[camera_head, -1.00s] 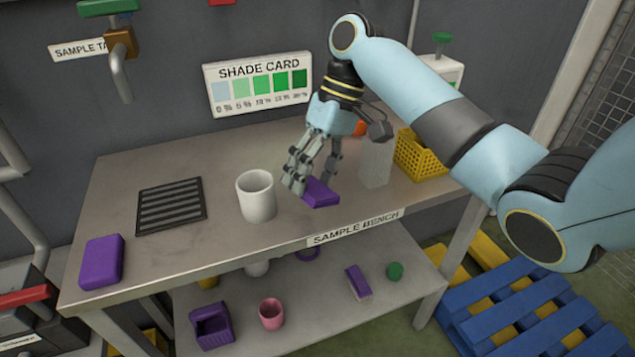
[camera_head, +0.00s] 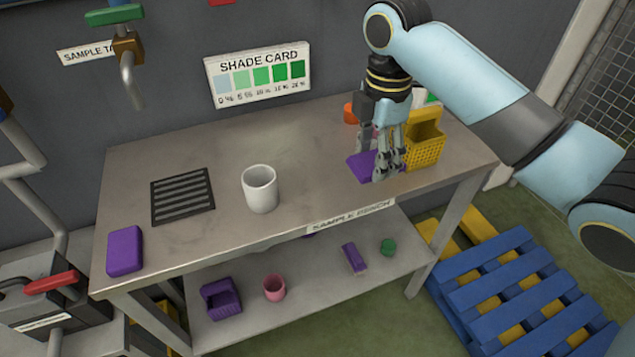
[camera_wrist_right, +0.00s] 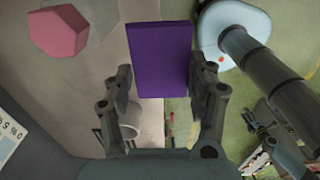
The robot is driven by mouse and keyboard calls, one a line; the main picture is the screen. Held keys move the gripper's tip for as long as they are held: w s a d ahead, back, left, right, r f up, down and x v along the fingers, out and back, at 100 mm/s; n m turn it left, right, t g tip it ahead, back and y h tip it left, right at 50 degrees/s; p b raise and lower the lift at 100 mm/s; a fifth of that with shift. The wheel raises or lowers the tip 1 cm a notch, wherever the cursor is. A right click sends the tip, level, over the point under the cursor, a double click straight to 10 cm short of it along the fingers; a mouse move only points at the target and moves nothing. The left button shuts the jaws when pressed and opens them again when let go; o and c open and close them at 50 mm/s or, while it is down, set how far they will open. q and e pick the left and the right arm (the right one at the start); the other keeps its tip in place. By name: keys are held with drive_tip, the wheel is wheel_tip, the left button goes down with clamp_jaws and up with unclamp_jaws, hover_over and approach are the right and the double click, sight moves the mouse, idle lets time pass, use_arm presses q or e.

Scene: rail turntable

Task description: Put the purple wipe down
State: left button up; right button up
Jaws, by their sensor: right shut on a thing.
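The purple wipe (camera_head: 360,168) is a flat purple block at the right end of the sample bench (camera_head: 320,150). My right gripper (camera_head: 385,172) points down at the bench and is shut on this wipe. In the right wrist view the wipe (camera_wrist_right: 160,60) sits between the two fingers. The fingers hide part of it in the head view. I cannot tell whether its underside touches the bench top. A second purple block (camera_head: 125,251) lies at the bench's front left corner.
A yellow basket (camera_head: 425,145) stands close right of my right gripper, and an orange thing (camera_head: 350,113) is behind it. A white mug (camera_head: 259,188) and a black grille (camera_head: 182,195) are to the left. The bench top between mug and wipe is clear.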

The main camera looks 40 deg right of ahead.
hover_over(315, 186)
wheel_tip(315, 186, down, 7)
drive_tip(key=shift+s+d+r, duration=0.1)
drive_tip(key=shift+f, duration=0.2)
drive_tip(key=shift+f+p, duration=0.5)
drive_tip(key=shift+f, duration=1.2)
drive_tip(key=o, duration=1)
drive_tip(key=shift+f+b, duration=0.2)
drive_tip(key=shift+b, duration=0.45)
drive_tip(key=r, duration=1)
drive_tip(key=shift+w+r, duration=0.2)
drive_tip(key=shift+r, duration=0.2)
